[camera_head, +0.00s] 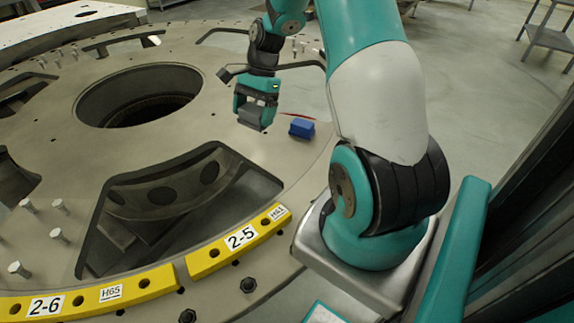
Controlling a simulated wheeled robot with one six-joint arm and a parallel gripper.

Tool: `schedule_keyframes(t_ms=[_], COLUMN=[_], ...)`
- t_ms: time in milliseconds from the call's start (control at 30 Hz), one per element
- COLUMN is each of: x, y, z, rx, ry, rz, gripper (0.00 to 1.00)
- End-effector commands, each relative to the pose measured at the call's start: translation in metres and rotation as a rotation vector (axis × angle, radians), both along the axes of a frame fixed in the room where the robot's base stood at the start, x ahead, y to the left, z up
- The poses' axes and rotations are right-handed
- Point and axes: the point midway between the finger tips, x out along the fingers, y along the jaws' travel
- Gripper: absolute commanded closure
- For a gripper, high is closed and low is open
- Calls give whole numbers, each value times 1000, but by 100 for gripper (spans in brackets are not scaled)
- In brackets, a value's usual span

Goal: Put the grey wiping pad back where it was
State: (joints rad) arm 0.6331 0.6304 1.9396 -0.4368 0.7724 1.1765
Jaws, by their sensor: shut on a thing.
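My gripper (256,100) points down over the right part of the round turret plate (205,118). It is shut on the grey wiping pad (250,117), a small grey block below the teal jaws. Whether the pad touches the plate or hangs just above it, I cannot tell. A small blue block (302,127) sits on the plate just right of the pad, apart from it. A thin red object (298,116) shows behind the blue block.
The plate has a round hole (140,95) and a large cutout (180,195). Yellow strips marked 2-5 (238,240) and 2-6 (90,297) line its near edge. Bolts (58,236) stand at the left. Bare plate lies between the hole and the gripper.

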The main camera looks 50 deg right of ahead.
Motion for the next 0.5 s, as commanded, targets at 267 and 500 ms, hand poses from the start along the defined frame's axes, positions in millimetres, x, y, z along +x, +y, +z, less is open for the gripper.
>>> schedule_keyframes(t_ms=[267,500], x=[-36,-43], y=[-69,-77], z=[39,20], rx=[-1,5], ry=[-2,10], rz=[-644,-749], gripper=[42,42])
